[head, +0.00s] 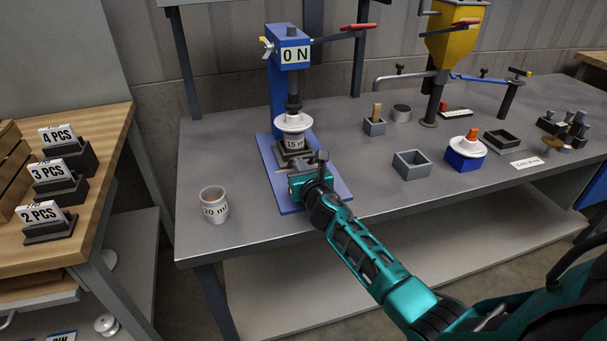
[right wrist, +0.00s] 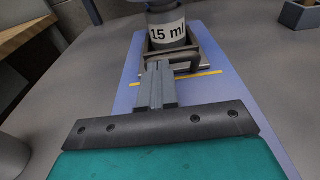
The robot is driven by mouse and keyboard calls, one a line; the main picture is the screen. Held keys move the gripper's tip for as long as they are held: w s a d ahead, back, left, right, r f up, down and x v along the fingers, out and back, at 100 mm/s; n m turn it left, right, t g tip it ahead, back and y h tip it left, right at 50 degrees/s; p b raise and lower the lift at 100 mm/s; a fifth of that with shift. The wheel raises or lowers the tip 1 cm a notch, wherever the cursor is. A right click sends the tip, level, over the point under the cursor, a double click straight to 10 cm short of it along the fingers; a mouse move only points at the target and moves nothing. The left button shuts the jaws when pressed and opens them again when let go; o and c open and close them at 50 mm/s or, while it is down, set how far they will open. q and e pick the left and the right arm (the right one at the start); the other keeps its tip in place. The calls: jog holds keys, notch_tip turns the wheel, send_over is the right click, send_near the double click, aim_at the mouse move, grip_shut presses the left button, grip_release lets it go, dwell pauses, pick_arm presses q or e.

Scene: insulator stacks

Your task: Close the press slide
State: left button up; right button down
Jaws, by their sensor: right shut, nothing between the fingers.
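The blue press (head: 288,60) stands on the grey table with its "ON" plate and a red-tipped lever at the top. Its dark slide (head: 284,153) sits on the blue base plate (head: 330,181), below the ram. A cup marked "15 ml" (head: 295,142) stands in the slide, with a white disc above it; the cup also shows in the right wrist view (right wrist: 168,33). My right gripper (right wrist: 158,68) is shut and empty at the slide's front handle (right wrist: 188,57). The fingertips look touching or nearly touching it. My left gripper is not in view.
A "20 ml" cup (head: 214,205) stands left of the base plate. A grey open box (head: 412,165) and a blue block with a white disc (head: 465,153) lie to the right. A yellow funnel machine (head: 452,40) stands behind. The table's front strip is mostly clear.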

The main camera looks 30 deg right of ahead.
jog(key=shift+w+d+r, duration=0.1)
jog(key=shift+d+r, duration=0.05)
jog(key=shift+r, duration=0.2)
jog(key=v, duration=0.4)
jog(key=p+v, duration=0.1)
jog(key=v, duration=0.3)
jog(key=p+v, duration=0.1)
jog(key=v, duration=0.4)
jog(key=shift+f, duration=0.3)
